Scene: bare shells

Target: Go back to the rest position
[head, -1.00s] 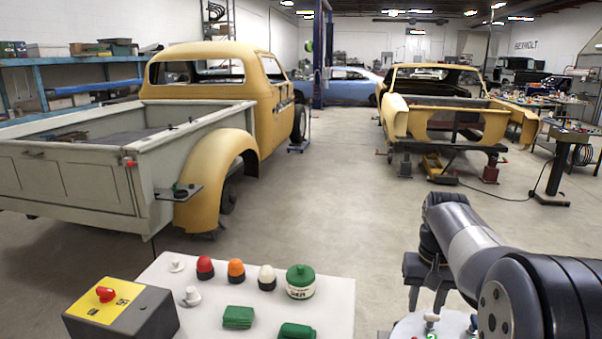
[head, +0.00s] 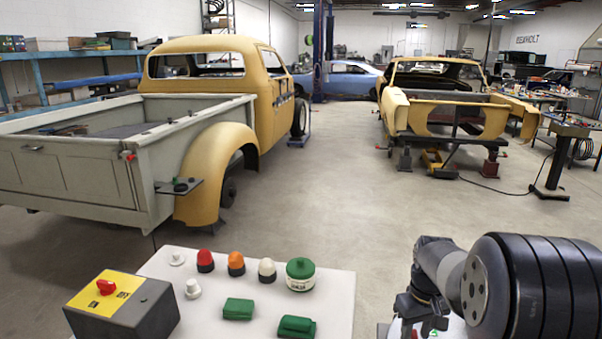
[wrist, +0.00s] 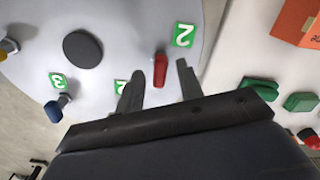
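My gripper (head: 424,314) is at the lower right of the head view, low over a white surface partly hidden by my arm. In the wrist view my gripper (wrist: 158,82) has its two fingers spread apart. A red peg (wrist: 160,69) shows between the fingertips in the picture, on a round white top (wrist: 115,20) below; no contact is visible. The fingers look empty.
The round top carries a dark disc (wrist: 82,49), a blue peg (wrist: 55,110) and green number labels. A white table (head: 215,325) at the left holds a yellow-topped switch box (head: 120,305), coloured knobs, a green jar (head: 300,274) and green blocks. Open floor lies beyond.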

